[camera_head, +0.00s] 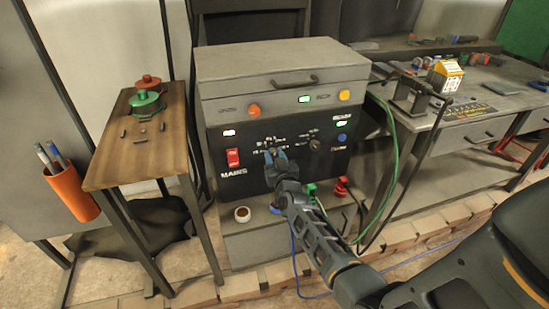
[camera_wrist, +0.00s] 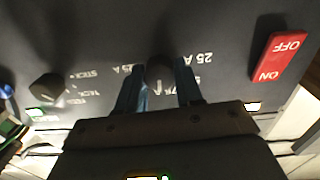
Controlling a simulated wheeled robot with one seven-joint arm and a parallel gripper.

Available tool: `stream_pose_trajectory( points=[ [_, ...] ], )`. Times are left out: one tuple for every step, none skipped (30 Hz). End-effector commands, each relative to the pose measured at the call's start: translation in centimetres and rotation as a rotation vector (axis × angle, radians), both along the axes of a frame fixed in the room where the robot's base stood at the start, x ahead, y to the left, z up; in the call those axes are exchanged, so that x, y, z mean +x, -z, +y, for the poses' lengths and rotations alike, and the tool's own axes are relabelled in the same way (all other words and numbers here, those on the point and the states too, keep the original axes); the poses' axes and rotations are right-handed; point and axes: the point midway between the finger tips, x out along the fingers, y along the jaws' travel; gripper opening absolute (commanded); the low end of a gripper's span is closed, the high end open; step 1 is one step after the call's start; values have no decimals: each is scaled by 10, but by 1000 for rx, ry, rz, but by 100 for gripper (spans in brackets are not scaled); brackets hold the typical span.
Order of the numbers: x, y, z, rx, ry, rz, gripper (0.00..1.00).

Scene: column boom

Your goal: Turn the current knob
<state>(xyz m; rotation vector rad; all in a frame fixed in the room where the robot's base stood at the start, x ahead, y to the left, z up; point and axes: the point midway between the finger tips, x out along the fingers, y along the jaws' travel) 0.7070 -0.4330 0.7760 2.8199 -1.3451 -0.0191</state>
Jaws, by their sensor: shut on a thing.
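The welding machine's black front panel (camera_head: 215,152) faces me in the head view, and my gripper (camera_head: 276,154) is up against its middle. In the wrist view the panel appears upside down. There the dark round current knob (camera_wrist: 160,68) sits between the two blue fingers of my gripper (camera_wrist: 159,82), which are shut on it. White amp marks, including "25 A", surround the knob. In the head view the fingers mostly hide the knob, and its exact pointer setting cannot be told.
A second knob (camera_head: 315,144) sits to the right, and a red mains switch (camera_head: 233,157) to the left. Red and green cable plugs (camera_head: 341,187) are below the panel. A side table (camera_head: 131,151) stands left and a workbench (camera_head: 470,103) right, with cables hanging between.

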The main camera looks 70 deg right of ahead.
Motion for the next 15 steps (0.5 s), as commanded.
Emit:
stream_pose_trajectory(
  points=[
    [0,1,1,22,-1,-25,5],
    [1,1,1,37,-2,-42,5],
    [0,1,1,58,-1,-68,5],
    [0,1,1,73,-2,-86,5],
    [0,1,1,90,-2,-106,5],
    [0,1,1,113,-1,-133,5],
    [0,1,0,130,0,-154,5],
    [0,1,0,146,-1,-172,5],
    [0,1,1,168,-2,-198,5],
    [0,1,0,185,-1,-218,5],
    [0,1,0,202,-1,-237,5],
    [0,1,0,223,-1,-262,5],
    [0,1,0,239,-1,-280,5],
    [0,1,0,253,-1,-297,5],
    [0,0,0,271,-1,-319,5]
  ],
)
